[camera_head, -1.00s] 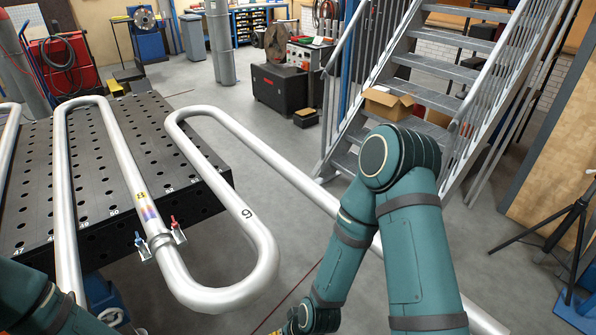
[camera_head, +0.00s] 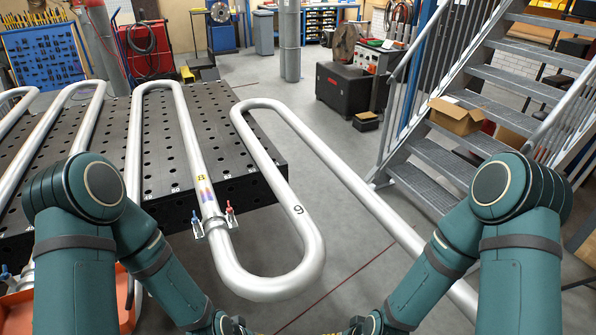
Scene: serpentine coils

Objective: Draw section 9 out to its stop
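Section 9 (camera_head: 298,230) is a silver serpentine tube with a dark "9" printed near its front bend. A long straight run goes from the back bend to the lower right, passing behind my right arm. A clamp (camera_head: 215,225) with red and blue handles sits on the neighbouring tube marked 8 (camera_head: 200,180), near the shared front bend. Both my arms reach down to the bottom edge. Their grippers are below the picture, so I cannot see any hold.
A staircase (camera_head: 470,130) with a cardboard box (camera_head: 457,117) stands at the right. A dark cabinet (camera_head: 347,90) is behind the tubes. An orange bin (camera_head: 125,300) is at the lower left, partly behind my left arm. Grey floor is clear around the front bend.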

